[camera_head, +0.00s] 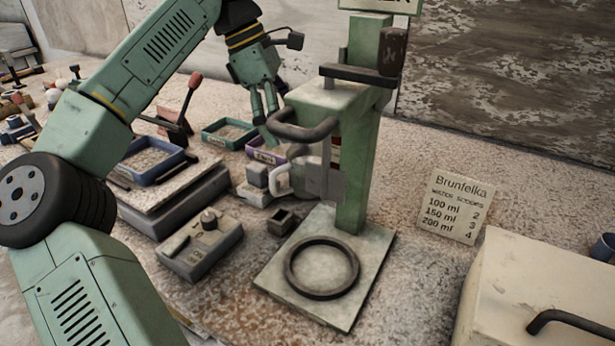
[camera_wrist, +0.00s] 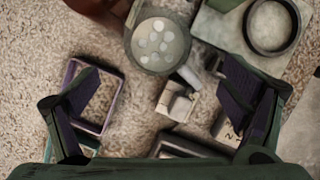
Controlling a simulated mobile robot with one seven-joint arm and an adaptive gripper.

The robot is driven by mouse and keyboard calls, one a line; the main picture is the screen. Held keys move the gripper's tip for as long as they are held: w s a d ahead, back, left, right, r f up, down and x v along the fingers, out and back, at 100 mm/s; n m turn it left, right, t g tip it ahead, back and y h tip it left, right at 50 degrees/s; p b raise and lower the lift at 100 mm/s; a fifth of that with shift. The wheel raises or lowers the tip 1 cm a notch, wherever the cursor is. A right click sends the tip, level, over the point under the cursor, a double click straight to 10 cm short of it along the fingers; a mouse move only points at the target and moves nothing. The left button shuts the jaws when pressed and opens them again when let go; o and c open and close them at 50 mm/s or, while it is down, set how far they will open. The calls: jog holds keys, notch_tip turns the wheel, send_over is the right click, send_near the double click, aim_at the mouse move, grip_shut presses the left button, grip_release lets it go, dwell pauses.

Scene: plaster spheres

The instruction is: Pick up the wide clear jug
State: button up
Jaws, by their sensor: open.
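The wide clear jug (camera_head: 312,178) appears as a pale, see-through vessel beside the green column, with a light handle at its left. My gripper (camera_head: 267,120) is up and left of the jug, pointing down. In the wrist view my gripper (camera_wrist: 160,75) is open and empty, its fingers apart from the jug.
The green stand (camera_head: 358,130) rises close by on a base plate with a dark ring (camera_head: 321,267). Pale blocks (camera_head: 257,184), a purple tray (camera_head: 265,154) and a grey box (camera_head: 203,245) crowd the left. Speckled bench is clear right of the stand, before a sign (camera_head: 454,207).

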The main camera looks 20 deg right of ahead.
aim_at(305, 153)
jog(key=x, duration=0.7)
jog(key=shift+d+f+p, duration=0.25)
jog(key=shift+d+p, duration=0.05)
jog(key=shift+d, duration=0.1)
jog(key=c, duration=1.6)
jog(key=shift+c, duration=1.4)
jog(key=shift+r, duration=0.15)
